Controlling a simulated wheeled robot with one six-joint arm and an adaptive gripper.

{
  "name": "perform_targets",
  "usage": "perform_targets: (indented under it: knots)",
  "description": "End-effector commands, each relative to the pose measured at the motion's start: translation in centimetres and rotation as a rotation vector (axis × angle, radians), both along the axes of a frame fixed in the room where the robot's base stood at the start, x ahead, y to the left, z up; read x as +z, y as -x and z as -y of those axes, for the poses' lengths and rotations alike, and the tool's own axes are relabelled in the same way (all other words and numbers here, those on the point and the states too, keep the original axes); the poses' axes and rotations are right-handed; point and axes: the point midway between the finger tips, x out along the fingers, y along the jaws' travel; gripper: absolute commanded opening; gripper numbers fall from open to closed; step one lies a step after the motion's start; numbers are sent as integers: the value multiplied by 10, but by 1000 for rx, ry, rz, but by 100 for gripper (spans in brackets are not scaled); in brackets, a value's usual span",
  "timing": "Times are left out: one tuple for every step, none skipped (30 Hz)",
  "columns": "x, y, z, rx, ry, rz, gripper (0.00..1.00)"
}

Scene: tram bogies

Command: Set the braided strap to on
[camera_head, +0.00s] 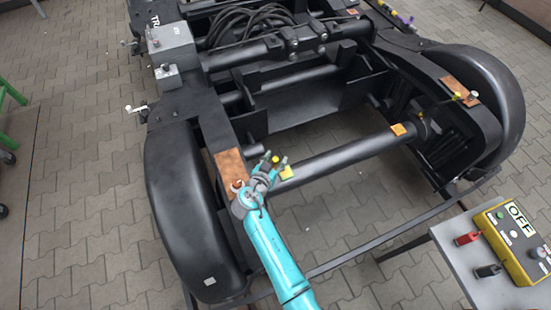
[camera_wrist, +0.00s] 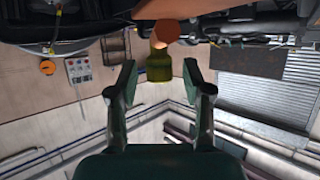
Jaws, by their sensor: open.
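My gripper (camera_head: 273,165) is open beside the copper-coloured plate (camera_head: 229,166) on the left side of the bogie. A small yellow knob (camera_head: 275,159) shows by its fingertips. In the wrist view my gripper (camera_wrist: 160,80) has its two fingers apart. An olive-yellow cylinder (camera_wrist: 160,65) with a copper-coloured round end (camera_wrist: 165,33) lies between and beyond the fingertips. I cannot tell whether the fingers touch it. A red-topped post (camera_head: 237,185) stands on the plate next to my wrist. No braided strap can be made out clearly; my gripper hides part of this spot.
A black cross tube (camera_head: 345,155) runs right of my gripper, with a yellow tag (camera_head: 286,173) near it. The right side has another copper-coloured plate (camera_head: 455,86). A control box (camera_head: 515,240) marked OFF stands on a grey table (camera_head: 450,245) at lower right.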

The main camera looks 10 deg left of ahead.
Motion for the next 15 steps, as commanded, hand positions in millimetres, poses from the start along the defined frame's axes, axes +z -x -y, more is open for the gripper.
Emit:
perform_targets:
  knots:
    - [2,6,-2,2,-1,0,50]
    - [3,9,-3,3,-1,0,50]
    - [6,15,-3,3,0,0,50]
    - [8,20,-4,3,0,0,50]
    - [10,26,-6,4,-1,0,50]
    - [13,33,-7,4,-2,0,50]
    - [15,39,-8,3,-1,0,50]
    - [18,44,-9,5,-1,0,50]
    - [21,52,-11,4,-1,1,50]
    - [23,57,-12,4,-1,0,50]
    - [25,63,-13,5,-1,0,50]
    - [28,69,-14,4,-1,0,50]
    - [31,74,-15,4,0,1,50]
    - [32,78,-16,4,-1,0,50]
    - [34,84,-17,4,0,0,50]
